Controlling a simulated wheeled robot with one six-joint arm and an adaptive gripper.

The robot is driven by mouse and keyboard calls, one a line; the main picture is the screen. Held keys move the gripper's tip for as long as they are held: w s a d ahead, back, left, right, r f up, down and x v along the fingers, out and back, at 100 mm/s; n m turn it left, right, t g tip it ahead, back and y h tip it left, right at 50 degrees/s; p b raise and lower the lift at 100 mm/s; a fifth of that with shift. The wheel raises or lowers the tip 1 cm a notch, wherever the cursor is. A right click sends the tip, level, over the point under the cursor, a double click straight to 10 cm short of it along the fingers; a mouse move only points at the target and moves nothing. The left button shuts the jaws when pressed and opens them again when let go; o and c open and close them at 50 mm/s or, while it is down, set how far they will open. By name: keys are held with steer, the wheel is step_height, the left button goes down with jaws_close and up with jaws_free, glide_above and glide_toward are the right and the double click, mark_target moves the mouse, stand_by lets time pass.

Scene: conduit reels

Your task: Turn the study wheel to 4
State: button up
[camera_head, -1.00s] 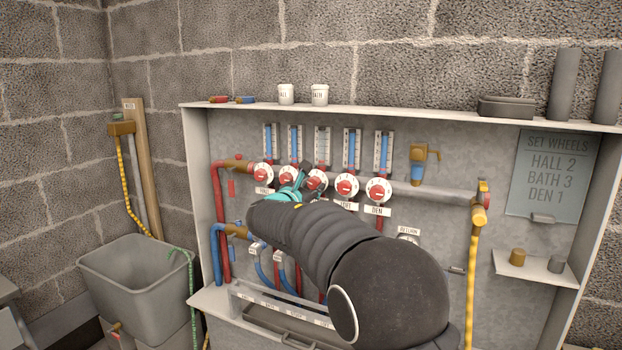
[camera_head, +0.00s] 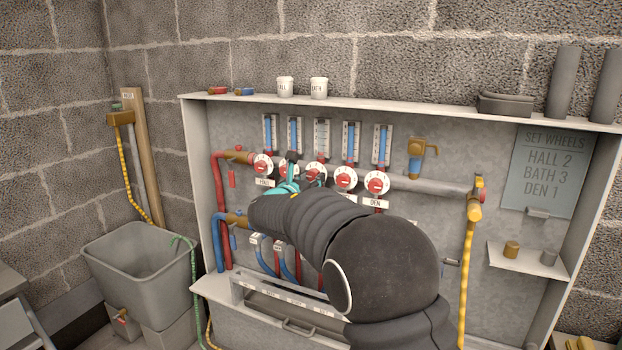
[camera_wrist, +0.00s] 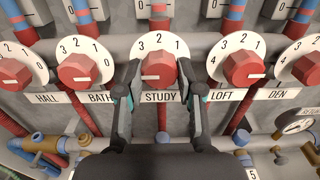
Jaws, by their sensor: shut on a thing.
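The study wheel (camera_wrist: 158,42) is a white dial with a red knob, above the STUDY label (camera_wrist: 160,97). Its figures 3, 2 and 1 show along the top. A pale mark shows at the knob's lower left; the left finger hides the dial beyond it, so I cannot read the setting. My gripper (camera_wrist: 158,70) is shut on the knob, one dark finger on each side. In the head view the study wheel (camera_head: 317,168) is the middle one of the row, partly covered by my gripper.
The bath wheel (camera_wrist: 86,62) and loft wheel (camera_wrist: 236,62) sit close on either side of my fingers. The hall wheel (camera_head: 263,164) and den wheel (camera_head: 377,183) end the row. A sign (camera_head: 548,170) reads HALL 2, BATH 3, DEN 1. Pipes run just below the wheels.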

steer(key=o, duration=1.2)
steer(key=shift+c, duration=0.2)
steer(key=v, duration=1.2)
